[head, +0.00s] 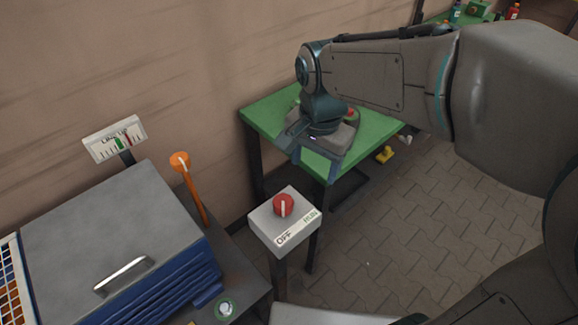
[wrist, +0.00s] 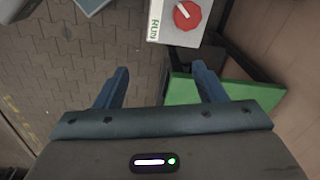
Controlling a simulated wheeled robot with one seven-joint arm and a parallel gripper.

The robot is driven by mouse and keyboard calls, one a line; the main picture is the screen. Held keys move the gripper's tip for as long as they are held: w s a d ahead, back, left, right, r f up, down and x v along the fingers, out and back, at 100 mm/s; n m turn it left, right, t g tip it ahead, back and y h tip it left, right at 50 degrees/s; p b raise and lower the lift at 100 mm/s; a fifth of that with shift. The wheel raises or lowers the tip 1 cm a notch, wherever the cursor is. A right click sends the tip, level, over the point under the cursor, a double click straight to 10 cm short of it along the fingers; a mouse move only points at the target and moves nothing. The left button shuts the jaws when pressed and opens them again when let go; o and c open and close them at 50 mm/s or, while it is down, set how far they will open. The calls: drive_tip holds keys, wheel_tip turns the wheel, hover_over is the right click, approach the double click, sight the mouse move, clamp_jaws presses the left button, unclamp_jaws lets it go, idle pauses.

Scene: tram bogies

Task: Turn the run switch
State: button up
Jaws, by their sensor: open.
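The run switch is a red round knob (head: 283,205) with a white pointer line, on top of a pale box (head: 262,226) on a post. The box is marked OFF and RUN, and the pointer's line runs toward the box's front edge. In the wrist view the knob (wrist: 187,15) and box (wrist: 170,38) show at the top, beyond my fingers. My gripper (wrist: 160,78) is open, with its two blue fingers apart and nothing between them.
A green table (head: 262,118) stands under my gripper. An orange lever (head: 194,190), a gauge (head: 115,139) and a grey-lidded blue machine (head: 110,235) stand left of the switch. A yellow object (head: 385,155) is on the paved floor. Floor right of the switch is clear.

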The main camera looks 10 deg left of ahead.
drive_tip(key=m, duration=0.1)
hover_over(283, 201)
drive_tip(key=shift+m+g, duration=0.3)
wheel_tip(283, 201, down, 14)
drive_tip(key=shift+r, duration=0.1)
drive_tip(key=shift+c, duration=0.3)
